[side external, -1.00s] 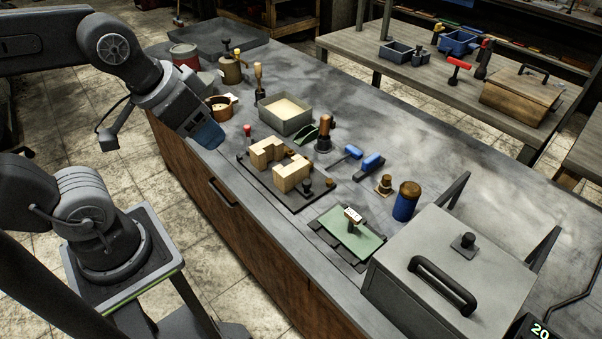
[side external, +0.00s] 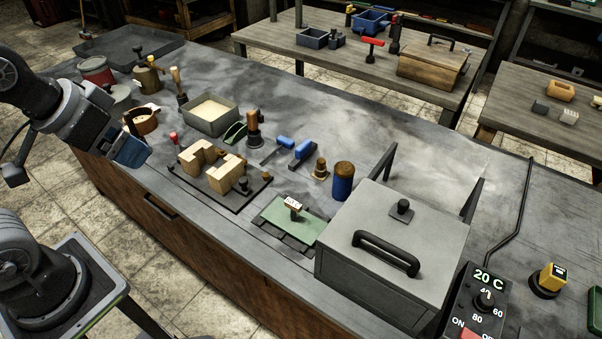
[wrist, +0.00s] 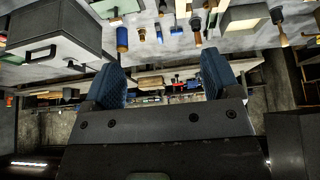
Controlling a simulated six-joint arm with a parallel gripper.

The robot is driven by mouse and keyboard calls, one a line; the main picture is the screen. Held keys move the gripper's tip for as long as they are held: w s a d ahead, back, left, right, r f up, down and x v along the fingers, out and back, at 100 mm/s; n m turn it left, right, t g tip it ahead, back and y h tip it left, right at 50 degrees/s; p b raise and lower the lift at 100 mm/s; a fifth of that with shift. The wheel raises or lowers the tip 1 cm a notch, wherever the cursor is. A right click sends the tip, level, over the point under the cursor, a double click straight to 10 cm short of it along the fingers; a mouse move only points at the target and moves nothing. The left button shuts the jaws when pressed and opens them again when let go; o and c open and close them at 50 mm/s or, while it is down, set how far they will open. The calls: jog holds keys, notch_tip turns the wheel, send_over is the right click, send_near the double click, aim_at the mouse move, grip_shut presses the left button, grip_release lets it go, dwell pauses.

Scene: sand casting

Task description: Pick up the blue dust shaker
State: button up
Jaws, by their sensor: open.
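The blue dust shaker (side external: 342,182) is a blue cylinder with a brown top. It stands upright on the grey workbench, just behind the grey metal box. In the wrist view the shaker (wrist: 122,40) shows near the top, left of centre. My gripper (side external: 132,152) is over the bench's front left edge in the side view, well apart from the shaker. In the wrist view my gripper (wrist: 163,82) has its two blue pads wide apart with nothing between them.
The grey box (side external: 385,250) with a black handle stands close to the shaker. A small brown-topped piece (side external: 319,169) and blue-handled tools (side external: 302,149) lie left of it. Wooden blocks (side external: 213,167) and a sand tray (side external: 211,115) stand between my gripper and the shaker.

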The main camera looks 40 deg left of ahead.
aim_at(336, 168)
jog(key=w+d+f+m+t, duration=0.1)
jog(key=w+f+m+t, duration=0.15)
jog(key=w, duration=0.95)
jog(key=w+d+f+m+t, duration=0.1)
jog(key=w+t, duration=0.2)
jog(key=w, duration=0.9)
jog(key=w+d+f+m+h, duration=0.1)
jog(key=w+d+f+h, duration=0.1)
jog(key=d+f+h, duration=0.1)
jog(key=w+d+f+m+g+h, duration=0.1)
jog(key=w+d+f+m+h, duration=0.1)
jog(key=d+f, duration=0.3)
jog(key=w+d+f+m+h, duration=0.2)
jog(key=w+d+f+h, duration=0.1)
jog(key=f, duration=0.5)
jog(key=shift+w+d+f+m+h, duration=0.1)
jog(key=shift+d+f+m+h, duration=0.1)
jog(key=shift+d+h, duration=0.3)
jog(key=shift+d+f+m+h, duration=0.1)
jog(key=shift+d+f+h, duration=0.1)
jog(key=shift+d+h, duration=0.3)
jog(key=shift+f+x, duration=0.25)
jog(key=shift+x, duration=1.5)
jog(key=shift+f+x, duration=0.2)
jog(key=shift+x, duration=1.6)
jog(key=shift+c, duration=0.5)
